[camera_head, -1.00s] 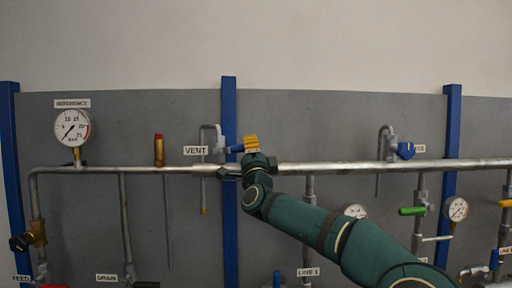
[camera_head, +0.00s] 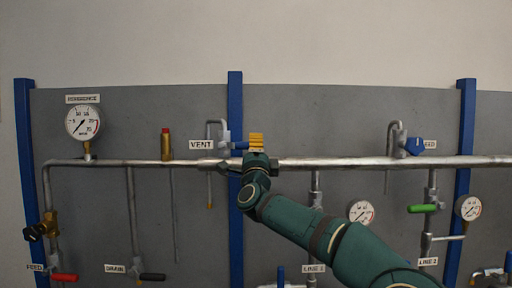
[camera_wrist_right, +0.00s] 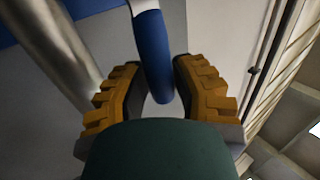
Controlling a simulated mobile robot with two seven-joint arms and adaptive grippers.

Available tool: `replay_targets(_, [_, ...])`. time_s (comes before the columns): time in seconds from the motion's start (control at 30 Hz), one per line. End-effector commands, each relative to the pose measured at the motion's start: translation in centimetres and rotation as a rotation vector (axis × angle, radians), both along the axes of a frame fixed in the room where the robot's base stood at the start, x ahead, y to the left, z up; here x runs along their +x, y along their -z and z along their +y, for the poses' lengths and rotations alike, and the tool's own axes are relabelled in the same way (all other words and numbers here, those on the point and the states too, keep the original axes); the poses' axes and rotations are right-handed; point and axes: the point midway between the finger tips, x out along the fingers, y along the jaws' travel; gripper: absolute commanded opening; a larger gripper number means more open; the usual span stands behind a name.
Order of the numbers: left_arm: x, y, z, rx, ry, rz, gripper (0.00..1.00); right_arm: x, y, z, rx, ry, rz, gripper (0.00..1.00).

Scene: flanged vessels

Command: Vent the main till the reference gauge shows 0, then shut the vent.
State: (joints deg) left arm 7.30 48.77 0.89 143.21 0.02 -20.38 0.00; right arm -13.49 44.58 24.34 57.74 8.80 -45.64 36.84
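The reference gauge (camera_head: 85,122) is at the upper left of the head view. Its needle points to the lower left, near the low end of the scale; the exact reading is too small to tell. The vent valve's blue lever (camera_head: 239,145) sits right of the VENT label (camera_head: 201,145), above the main pipe (camera_head: 390,162), and points right, roughly level. My right gripper (camera_head: 256,142) is at the lever's end. In the wrist view, the blue lever (camera_wrist_right: 152,55) lies between my right gripper's yellow fingers (camera_wrist_right: 159,92), which stand apart; firm contact is not clear. My left gripper is out of view.
A brass relief fitting (camera_head: 166,146) stands on the main left of the vent. Another blue-handled valve (camera_head: 412,146) is farther right. A green lever (camera_head: 422,209) and two line gauges sit below the main. Red (camera_head: 64,277) and black (camera_head: 152,277) levers are at the lower left.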

Motion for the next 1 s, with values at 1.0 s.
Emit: replay_targets(1.0, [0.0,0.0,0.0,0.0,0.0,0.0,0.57,-5.6,3.8,0.0,-0.003,-0.001,0.002,0.54])
